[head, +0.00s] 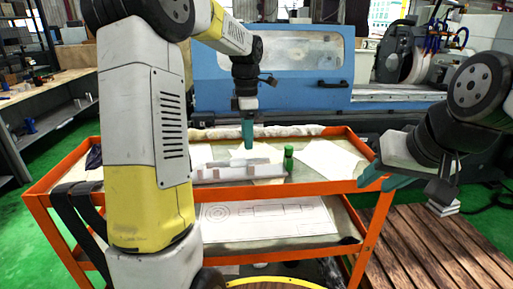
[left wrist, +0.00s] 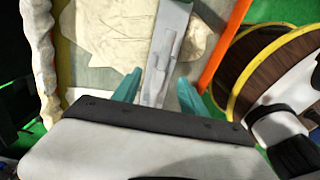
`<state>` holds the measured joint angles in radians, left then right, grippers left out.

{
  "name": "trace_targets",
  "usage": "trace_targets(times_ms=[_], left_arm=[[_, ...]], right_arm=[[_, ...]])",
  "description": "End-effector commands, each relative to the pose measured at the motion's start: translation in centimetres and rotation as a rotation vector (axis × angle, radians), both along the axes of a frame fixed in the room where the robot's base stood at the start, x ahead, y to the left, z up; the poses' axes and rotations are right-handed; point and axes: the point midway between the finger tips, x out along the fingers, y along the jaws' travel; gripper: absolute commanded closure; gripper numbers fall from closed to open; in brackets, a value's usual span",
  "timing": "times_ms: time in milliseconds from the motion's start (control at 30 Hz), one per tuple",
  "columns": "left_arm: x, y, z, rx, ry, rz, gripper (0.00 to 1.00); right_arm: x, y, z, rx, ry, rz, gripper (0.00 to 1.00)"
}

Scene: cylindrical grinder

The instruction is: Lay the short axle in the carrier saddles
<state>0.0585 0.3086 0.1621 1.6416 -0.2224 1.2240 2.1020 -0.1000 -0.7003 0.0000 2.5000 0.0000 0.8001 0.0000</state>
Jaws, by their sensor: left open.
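A pale grey carrier (head: 240,173) with raised blocks lies on the top shelf of the orange cart, partly hidden by my left arm. In the left wrist view, a long grey piece (left wrist: 172,30) with a stepped, shaft-like part (left wrist: 155,78) runs between the fingers; I cannot tell whether this part is the short axle. My left gripper (head: 248,133) points down above the back of the carrier, open and empty. Its teal fingers stand apart on either side of the grey piece (left wrist: 160,88). My right gripper (head: 384,181) is open and empty by the cart's right edge.
The orange cart (head: 330,186) has a raised rim. A green bottle (head: 288,159) stands just right of the carrier, before a white sheet (head: 330,160). A drawing (head: 265,221) lies on the lower shelf. The blue grinder (head: 285,75) stands behind.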

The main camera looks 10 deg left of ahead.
Motion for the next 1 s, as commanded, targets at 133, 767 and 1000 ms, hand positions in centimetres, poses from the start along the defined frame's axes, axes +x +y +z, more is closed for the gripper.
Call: trace_targets(times_ms=[133, 767, 1000], left_arm=[[0.1, -0.1, 2.9, 0.0, -0.006, -0.001, 0.49], [-12.2, -1.0, 8.8, 0.051, -0.28, -0.936, 0.49], [-20.5, -1.7, 7.1, 0.237, -0.471, -1.579, 0.49]], right_arm=[[0.0, 0.0, 0.0, 0.0, 0.0, 0.0, 0.64], [0.0, 0.0, 0.0, 0.0, 0.0, 0.0, 0.64], [0.0, 0.0, 0.0, 0.0, 0.0, 0.0, 0.64]])
